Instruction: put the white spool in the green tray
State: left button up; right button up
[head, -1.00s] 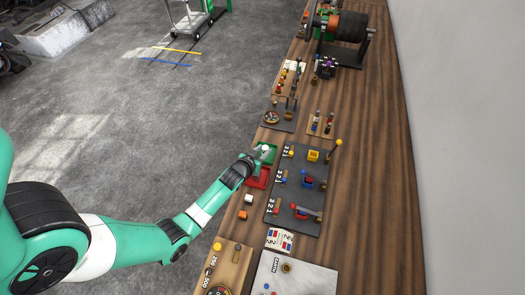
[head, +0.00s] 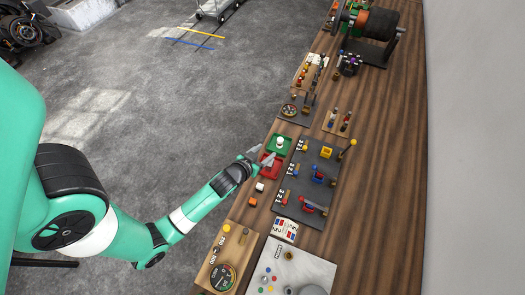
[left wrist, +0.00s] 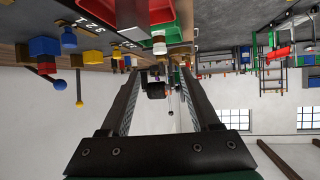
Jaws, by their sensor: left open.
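The green tray (head: 287,151) lies on the bench, just beyond the red tray (head: 266,172). A white spool (head: 280,142) stands upright in the green tray. A second small white piece (head: 260,187) lies on the wood in front of the red tray. My left gripper (head: 262,155) is open and empty, beside the green tray and over the left edge of the red one. The left wrist view is upside down; there the white spool (left wrist: 159,46) shows at the green tray (left wrist: 172,33), apart from the fingers. My right gripper is not in view.
An orange piece (head: 252,201) lies near the second white piece. A dark panel (head: 305,190) with levers and coloured blocks stands right of the trays. A gauge board (head: 226,270) is at the near end. Bare wood runs along the right side.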

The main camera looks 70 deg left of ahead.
pick_arm(q)
jog(key=shift+s+d+r, duration=0.3)
jog(key=shift+s+d, duration=0.05)
jog(key=shift+s, duration=0.15)
jog(key=w+d+r+m+t, duration=0.1)
jog(key=w+d+r+t, duration=0.35)
jog(key=r, duration=0.75)
jog(key=w+d+r+m+t+h, duration=0.1)
jog(key=w+r+t, duration=0.1)
jog(key=w+r, duration=0.75)
jog(key=w+d+r+m+t, duration=0.1)
jog(key=w+d+r+t, duration=0.25)
jog(key=r, duration=1.15)
jog(key=s+d+r+m+t+h, duration=0.1)
jog(key=s+d+r+t+h, duration=0.1)
jog(key=r, duration=0.8)
jog(key=s+d+r+m+t+h, duration=0.2)
jog(key=s+d+r+t+h, duration=0.1)
jog(key=d+r, duration=0.4)
jog(key=s+d+r+m+t+h, duration=0.2)
jog(key=s+d+r+h, duration=0.1)
jog(key=r, duration=0.9)
jog(key=shift+s+d+r+t, duration=0.35)
jog(key=shift+s+d, duration=0.3)
jog(key=shift+s, duration=0.25)
